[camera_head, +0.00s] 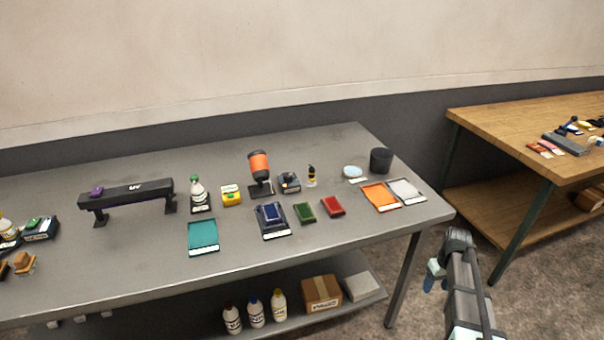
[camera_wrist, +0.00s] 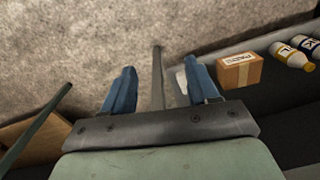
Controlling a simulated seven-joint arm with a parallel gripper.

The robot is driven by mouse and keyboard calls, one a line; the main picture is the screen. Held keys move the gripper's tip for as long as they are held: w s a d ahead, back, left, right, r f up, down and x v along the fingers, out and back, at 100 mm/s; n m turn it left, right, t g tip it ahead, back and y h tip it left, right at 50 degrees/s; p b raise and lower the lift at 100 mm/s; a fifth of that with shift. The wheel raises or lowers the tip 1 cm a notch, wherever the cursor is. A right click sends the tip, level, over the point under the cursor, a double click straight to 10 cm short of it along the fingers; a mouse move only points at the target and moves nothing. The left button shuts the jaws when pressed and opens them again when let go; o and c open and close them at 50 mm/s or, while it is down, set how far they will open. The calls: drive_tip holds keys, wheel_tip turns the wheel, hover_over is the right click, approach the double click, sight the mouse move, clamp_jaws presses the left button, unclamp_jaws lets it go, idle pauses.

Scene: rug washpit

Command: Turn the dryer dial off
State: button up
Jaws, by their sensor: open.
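An orange and black dryer-like device (camera_head: 259,163) stands on a dark base on the grey table. A small dark box (camera_head: 289,182) with a raised top, possibly the dial, sits just right of it. Its setting is too small to read. My gripper (camera_head: 430,277) is off the table's right front corner, well away from both. In the wrist view my gripper (camera_wrist: 160,72) shows two blue fingers spread apart with nothing between them. It points toward the floor, and neither the dryer nor the dial shows there.
The grey table (camera_head: 130,265) also holds a black UV bar (camera_head: 126,193), a bottle (camera_head: 199,195), coloured pads, trays and a dark cup (camera_head: 381,160). A lower shelf carries bottles and a cardboard box (camera_head: 321,293). A wooden table (camera_head: 500,120) stands right.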

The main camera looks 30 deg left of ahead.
drive_tip(key=w+a+r, duration=0.1)
drive_tip(key=w+r, duration=0.2)
drive_tip(key=r, duration=0.3)
drive_tip(key=w+a+r+n+t, duration=0.1)
drive_tip(key=w+a+r, duration=0.1)
drive_tip(key=w+r, duration=0.2)
drive_tip(key=w+a+r+n+t, duration=0.1)
drive_tip(key=w+r, duration=0.3)
drive_tip(key=r, duration=0.5)
drive_tip(key=shift+w+a+r, duration=0.1)
drive_tip(key=shift+a+r, duration=0.1)
drive_tip(key=shift+a, duration=0.05)
drive_tip(key=shift+n+t+y, duration=0.3)
drive_tip(key=shift+n, duration=0.2)
drive_tip(key=a+r, duration=0.2)
drive_tip(key=w+a+r, duration=0.1)
drive_tip(key=a, duration=0.1)
drive_tip(key=shift+w+a+r, duration=0.15)
drive_tip(key=shift+r, duration=0.2)
drive_tip(key=s+a+r+y, duration=0.1)
drive_tip(key=a+r, duration=0.2)
drive_tip(key=a, duration=0.7)
drive_tip(key=a+r, duration=0.2)
drive_tip(key=a, duration=0.8)
drive_tip(key=n+y, duration=0.1)
drive_tip(key=y, duration=0.1)
approach(288, 175)
drive_tip(key=x, duration=0.9)
drive_tip(key=shift+r, duration=0.1)
